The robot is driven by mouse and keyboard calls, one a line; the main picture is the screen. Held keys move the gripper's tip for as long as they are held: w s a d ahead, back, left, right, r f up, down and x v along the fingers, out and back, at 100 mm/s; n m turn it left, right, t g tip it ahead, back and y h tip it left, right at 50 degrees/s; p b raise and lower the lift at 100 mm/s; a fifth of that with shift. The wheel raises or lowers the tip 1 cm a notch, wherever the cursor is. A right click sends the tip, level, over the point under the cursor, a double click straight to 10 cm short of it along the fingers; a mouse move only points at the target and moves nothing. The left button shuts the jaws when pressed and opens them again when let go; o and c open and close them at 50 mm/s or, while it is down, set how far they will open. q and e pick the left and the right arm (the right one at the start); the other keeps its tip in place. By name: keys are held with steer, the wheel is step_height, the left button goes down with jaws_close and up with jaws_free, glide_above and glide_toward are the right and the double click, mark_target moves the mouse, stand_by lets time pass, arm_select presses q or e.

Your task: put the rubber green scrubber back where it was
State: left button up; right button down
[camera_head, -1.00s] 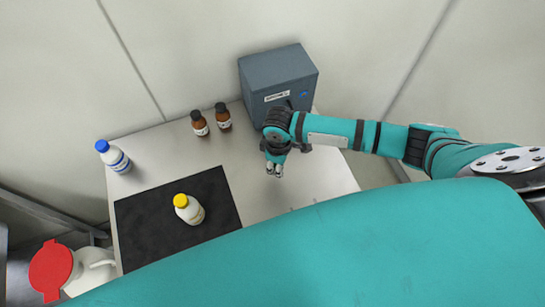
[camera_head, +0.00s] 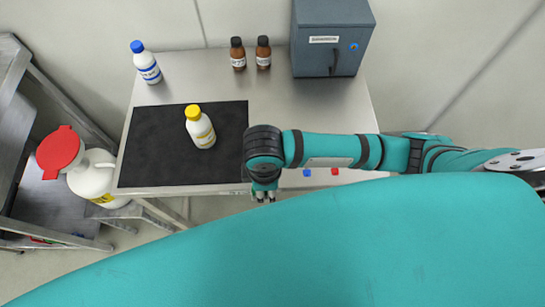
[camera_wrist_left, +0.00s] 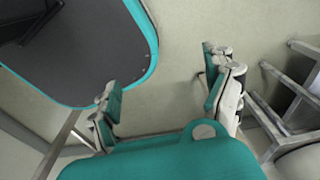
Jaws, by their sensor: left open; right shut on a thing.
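My right gripper (camera_head: 264,196) points down at the table's front edge, just right of the black mat (camera_head: 160,165). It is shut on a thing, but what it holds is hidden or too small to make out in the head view. I cannot make out a green scrubber in either view. My left gripper (camera_wrist_left: 165,85) shows in the left wrist view, with its fingers wide apart and nothing between them. It is not visible in the head view.
A yellow-capped bottle (camera_head: 201,130) stands on the mat. A blue-capped bottle (camera_head: 146,64), two brown bottles (camera_head: 238,56) (camera_head: 263,55) and a grey box (camera_head: 330,45) stand behind. A red-capped white jug (camera_head: 90,178) is left of the table (camera_head: 290,110). The table's middle is clear.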

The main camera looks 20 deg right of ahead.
steer(key=w+d, duration=0.1)
steer(key=w, duration=0.2)
steer(key=w+d, duration=0.1)
steer(key=shift+w+d+f+p, duration=0.15)
steer(key=shift+w+d+p, duration=0.15)
steer(key=shift+d+p, duration=0.1)
steer(key=w, duration=0.1)
steer(key=w+d, duration=0.2)
steer(key=w, duration=0.1)
steer(key=shift+d+f+p, duration=0.15)
steer(key=shift+f+p, duration=0.1)
steer(key=shift+p, duration=0.15)
steer(key=shift+w+d, duration=0.15)
steer(key=shift+w, duration=0.2)
step_height(320, 180, down, 3)
steer(key=shift+r+p, duration=0.1)
steer(key=shift+p, duration=0.35)
steer(key=shift+f, duration=0.35)
arm_select(q)
steer(key=r, duration=0.2)
steer(key=s, duration=0.1)
steer(key=shift+a+r, duration=0.25)
steer(key=shift+r, duration=0.15)
arm_select(e)
steer(key=shift+f, duration=0.15)
arm_select(q)
steer(key=shift+w, duration=0.1)
